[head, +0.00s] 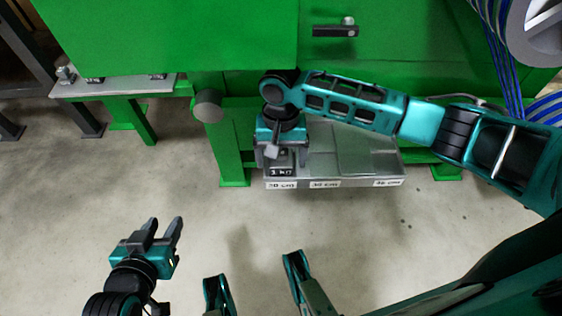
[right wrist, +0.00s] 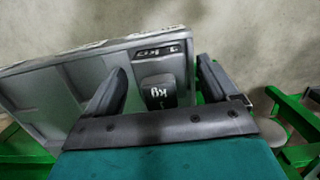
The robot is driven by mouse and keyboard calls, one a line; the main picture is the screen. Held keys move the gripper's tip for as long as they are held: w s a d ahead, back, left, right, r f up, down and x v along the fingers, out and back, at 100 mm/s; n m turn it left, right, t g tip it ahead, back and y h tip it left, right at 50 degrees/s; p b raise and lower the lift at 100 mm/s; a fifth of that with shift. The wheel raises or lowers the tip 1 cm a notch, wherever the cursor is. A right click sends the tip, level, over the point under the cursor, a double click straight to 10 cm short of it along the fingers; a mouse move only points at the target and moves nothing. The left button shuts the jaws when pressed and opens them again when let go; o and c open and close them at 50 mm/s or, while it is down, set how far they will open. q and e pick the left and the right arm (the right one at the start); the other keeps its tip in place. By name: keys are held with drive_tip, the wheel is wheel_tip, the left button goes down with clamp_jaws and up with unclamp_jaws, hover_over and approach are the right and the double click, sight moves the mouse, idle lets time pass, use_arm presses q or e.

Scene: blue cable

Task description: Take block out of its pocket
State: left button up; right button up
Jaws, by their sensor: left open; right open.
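The block (right wrist: 160,93), dark with a white "kg" marking, sits in the end pocket of a grey tray (right wrist: 54,88) in the right wrist view. The tray, with size labels on its front edge, also shows in the head view (head: 345,184). My right gripper (right wrist: 160,68) is open, with one finger on either side of the block. I cannot tell whether the fingers touch it. In the head view my right gripper (head: 277,156) is over the tray's left end and hides most of the block. My left gripper (head: 165,224) is open and empty above the floor, away from the tray.
A green machine (head: 170,35) stands behind and above the tray, with a black handle (head: 335,31) on its front. A round grey post end (head: 207,105) sticks out left of the tray. Blue cables (head: 492,60) hang at upper right. The floor in front is clear.

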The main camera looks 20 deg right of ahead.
drive_tip(key=shift+r, duration=0.1)
clamp_jaws()
drive_tip(key=shift+r, duration=0.1)
idle(0.8)
